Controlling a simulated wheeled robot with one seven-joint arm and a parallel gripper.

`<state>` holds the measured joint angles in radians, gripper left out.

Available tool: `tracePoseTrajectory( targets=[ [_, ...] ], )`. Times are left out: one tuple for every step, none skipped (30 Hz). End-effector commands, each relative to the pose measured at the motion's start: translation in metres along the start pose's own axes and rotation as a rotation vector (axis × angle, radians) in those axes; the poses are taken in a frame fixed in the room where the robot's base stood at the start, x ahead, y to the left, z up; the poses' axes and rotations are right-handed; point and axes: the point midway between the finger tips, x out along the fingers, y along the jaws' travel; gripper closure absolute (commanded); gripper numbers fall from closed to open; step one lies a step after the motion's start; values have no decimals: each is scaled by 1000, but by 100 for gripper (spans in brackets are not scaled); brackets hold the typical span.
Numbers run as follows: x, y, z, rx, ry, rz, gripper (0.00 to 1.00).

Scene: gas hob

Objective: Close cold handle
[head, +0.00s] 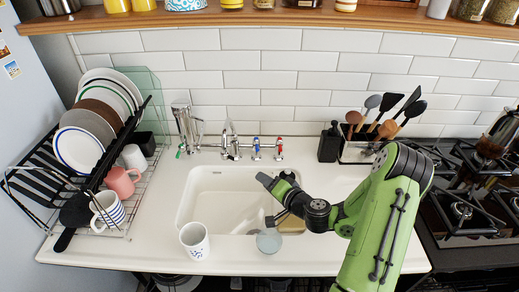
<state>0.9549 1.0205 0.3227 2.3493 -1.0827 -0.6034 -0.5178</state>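The blue cold handle (256,148) stands upright behind the sink, right of the chrome tap (232,143). The red handle (279,148) is just to its right. From this view I cannot tell how far either handle is turned, and no running water can be made out. My gripper (270,198) is over the right part of the white sink (215,199), in front of and apart from both handles.
A dish rack (130,190) with plates and mugs stands at left. A patterned mug (195,240) and a grey-blue cup (269,241) are near the sink's front edge. A dark bottle (330,143) and utensil holder (357,151) stand back right, beside the gas hob (462,238).

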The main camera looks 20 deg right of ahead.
Motion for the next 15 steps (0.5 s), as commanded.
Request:
tracePoseTrajectory(
  targets=[
    [-3,2,3,1,0,0,63],
    [-5,1,4,2,-1,0,63],
    [-8,0,5,1,0,0,63],
    [-9,0,5,1,1,0,63],
    [-10,-1,5,1,0,0,63],
    [-11,-1,6,1,0,-1,63],
    [-11,-2,6,1,0,-1,63],
    [-11,-2,6,0,0,-1,63],
    [-11,-2,6,0,0,-1,63],
    [-11,-2,5,0,0,-1,63],
    [-11,-2,5,0,0,-1,63],
    [-11,-2,5,0,-1,-1,63],
    [-11,-2,5,0,0,-1,63],
    [-11,-2,6,-1,0,-1,63],
    [-11,-1,6,-2,0,-1,63]
  ],
)
